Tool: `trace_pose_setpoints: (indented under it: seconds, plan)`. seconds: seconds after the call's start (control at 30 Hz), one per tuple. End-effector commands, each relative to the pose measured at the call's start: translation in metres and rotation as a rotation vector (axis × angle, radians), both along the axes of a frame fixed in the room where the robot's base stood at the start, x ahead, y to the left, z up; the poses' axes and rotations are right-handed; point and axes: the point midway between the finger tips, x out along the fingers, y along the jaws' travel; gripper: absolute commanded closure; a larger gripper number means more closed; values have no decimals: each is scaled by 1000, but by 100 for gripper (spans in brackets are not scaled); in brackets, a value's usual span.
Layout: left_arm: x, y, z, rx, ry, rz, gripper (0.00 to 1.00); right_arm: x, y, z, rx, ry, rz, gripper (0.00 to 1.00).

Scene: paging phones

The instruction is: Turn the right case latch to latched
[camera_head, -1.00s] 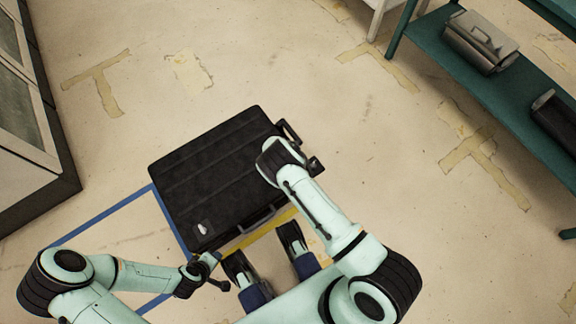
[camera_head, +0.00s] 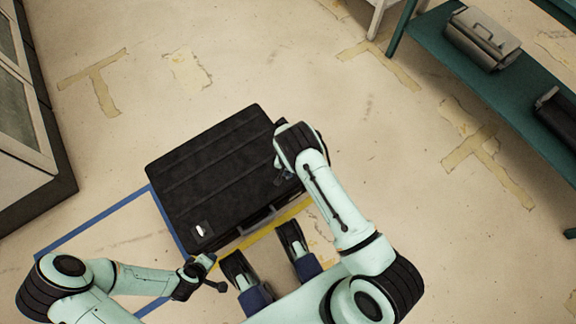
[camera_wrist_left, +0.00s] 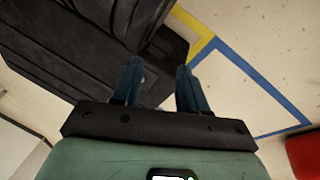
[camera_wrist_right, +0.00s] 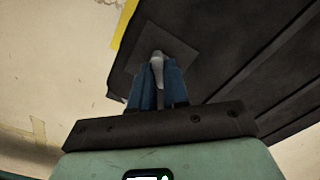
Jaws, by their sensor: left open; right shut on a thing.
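The black case (camera_head: 215,165) lies flat on the floor in front of me and also fills much of the right wrist view (camera_wrist_right: 215,45). The right case latch (camera_wrist_right: 157,57) is a small grey lever on a dark square plate near the case's corner. My right gripper (camera_wrist_right: 158,72) is shut on this latch, with a blue finger on each side. In the head view my right gripper (camera_head: 283,178) is partly hidden under its arm, and the latch is hidden. My left gripper (camera_wrist_left: 158,70) is open and empty near the case's front left corner.
A pale left latch (camera_head: 201,230) sits at the case's front left corner. The case's front handle (camera_head: 257,219) faces me. Blue tape (camera_head: 110,213) and yellow tape (camera_head: 285,215) mark the floor. A teal shelf (camera_head: 490,95) stands at the upper right. The floor beyond the case is clear.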

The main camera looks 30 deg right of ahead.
Motion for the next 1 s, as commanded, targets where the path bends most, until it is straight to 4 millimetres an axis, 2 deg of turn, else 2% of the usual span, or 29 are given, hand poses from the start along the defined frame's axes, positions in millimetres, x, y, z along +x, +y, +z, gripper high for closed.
trace_pose_setpoints:
  seconds: [0.6, 1.0]
  plan:
    - [-29, 4, -27, -5, 98, 5, 57, 1, -1, 0, -1, -3, 571, 100]
    - [-39, 6, -35, -6, 133, 8, 57, 1, -1, 0, -2, -2, 809, 100]
